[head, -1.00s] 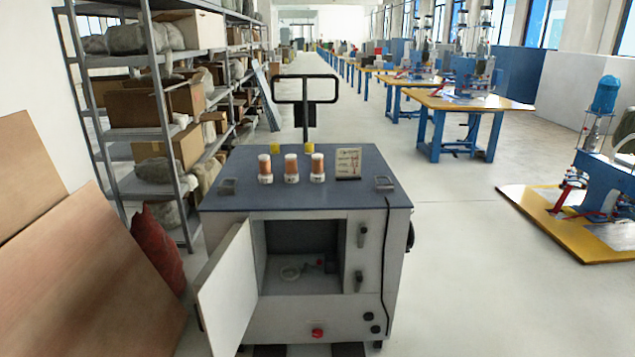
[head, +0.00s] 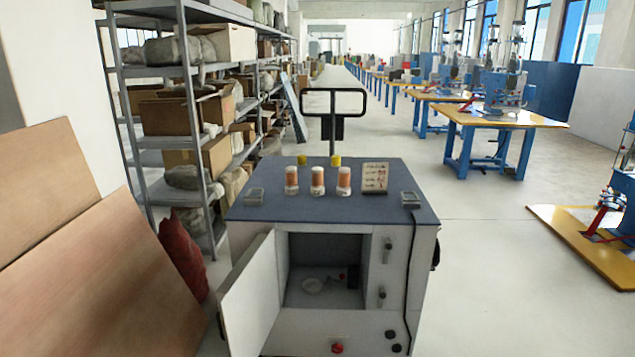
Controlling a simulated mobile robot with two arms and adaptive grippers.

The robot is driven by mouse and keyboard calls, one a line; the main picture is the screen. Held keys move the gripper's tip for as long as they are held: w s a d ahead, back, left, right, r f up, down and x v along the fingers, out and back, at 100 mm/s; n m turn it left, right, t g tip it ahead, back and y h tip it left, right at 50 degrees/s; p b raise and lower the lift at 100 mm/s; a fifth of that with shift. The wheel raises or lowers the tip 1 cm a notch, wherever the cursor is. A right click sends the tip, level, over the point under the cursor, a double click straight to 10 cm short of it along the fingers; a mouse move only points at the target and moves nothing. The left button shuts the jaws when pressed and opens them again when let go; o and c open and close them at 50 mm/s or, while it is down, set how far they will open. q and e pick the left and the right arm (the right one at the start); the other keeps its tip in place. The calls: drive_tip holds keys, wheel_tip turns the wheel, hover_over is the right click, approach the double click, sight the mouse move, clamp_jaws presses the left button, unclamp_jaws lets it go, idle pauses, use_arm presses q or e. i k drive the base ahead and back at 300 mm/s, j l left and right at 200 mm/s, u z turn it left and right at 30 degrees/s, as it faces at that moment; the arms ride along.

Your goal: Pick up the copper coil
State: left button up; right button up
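Three short copper-orange cylinders with white ends stand in a row on the dark top of a grey cabinet cart (head: 330,212): the left one (head: 291,181), the middle one (head: 317,181) and the right one (head: 344,181). They look like wound coils, but I cannot tell which is the copper coil. Neither of my grippers is in view.
The cart's door (head: 250,297) hangs open at front left. A card (head: 374,178) stands beside the cylinders; a black handle (head: 333,103) rises behind. Shelving (head: 192,110), a red sack (head: 184,255) and brown boards (head: 95,260) are left.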

sight(318, 189)
drive_tip(key=i+l+u, duration=0.1)
drive_tip(key=i+l, duration=0.45)
drive_tip(key=l, duration=0.2)
drive_tip(key=i+l+u, duration=0.15)
drive_tip(key=i+l, duration=0.15)
